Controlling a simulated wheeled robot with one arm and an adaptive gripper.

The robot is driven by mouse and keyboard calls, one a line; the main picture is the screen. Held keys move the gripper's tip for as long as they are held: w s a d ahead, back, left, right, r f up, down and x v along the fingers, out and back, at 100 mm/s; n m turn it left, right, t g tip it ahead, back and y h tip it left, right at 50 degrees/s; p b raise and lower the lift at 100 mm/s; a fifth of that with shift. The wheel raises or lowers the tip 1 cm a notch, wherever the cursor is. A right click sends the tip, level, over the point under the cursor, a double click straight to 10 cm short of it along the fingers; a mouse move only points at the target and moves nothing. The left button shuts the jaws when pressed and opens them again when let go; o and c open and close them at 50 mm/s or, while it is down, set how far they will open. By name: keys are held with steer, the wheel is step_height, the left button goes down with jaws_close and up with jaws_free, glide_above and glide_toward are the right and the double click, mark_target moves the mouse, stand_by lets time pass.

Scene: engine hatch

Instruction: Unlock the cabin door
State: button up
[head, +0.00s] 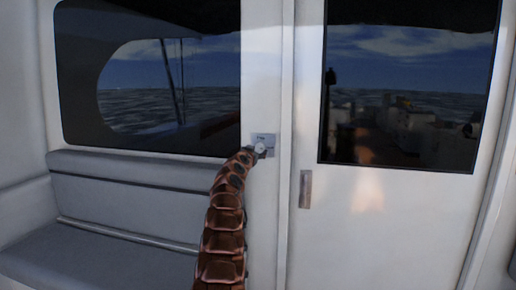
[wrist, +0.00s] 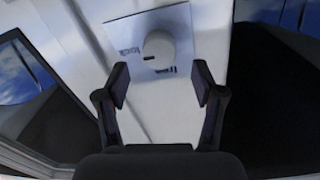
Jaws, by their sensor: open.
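The cabin door (head: 400,215) is white with a large dark window and looks closed. On the wall post left of it sits a small lock plate (head: 266,137), which also shows in the wrist view (wrist: 178,22). A round white knob (wrist: 160,46) is on the plate. Its dark mark points left, toward a label that looks like "lock"; another label, which looks like "free", is below right. My gripper (wrist: 161,82) is open and empty, its fingertips just short of the knob and on either side below it. In the head view my gripper (head: 260,149) partly hides the plate.
A recessed metal handle (head: 305,189) is on the door's left edge. A grey padded bench (head: 110,185) runs along the wall at left, under a dark window (head: 150,85). The floor space before the door looks clear.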

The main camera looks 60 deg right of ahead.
mark_target(259, 149)
steer(key=shift+d, duration=0.35)
steer(key=shift+w+d+r+p, duration=0.25)
steer(key=shift+d+p, duration=0.3)
steer(key=shift+p, duration=0.65)
steer(key=shift+w+d+f+p, duration=0.2)
steer(key=shift+d+f+p, duration=0.1)
steer(key=shift+d+p, duration=0.5)
steer(key=shift+a, duration=0.15)
steer(key=shift+c, duration=0.3)
steer(key=c, duration=1.1)
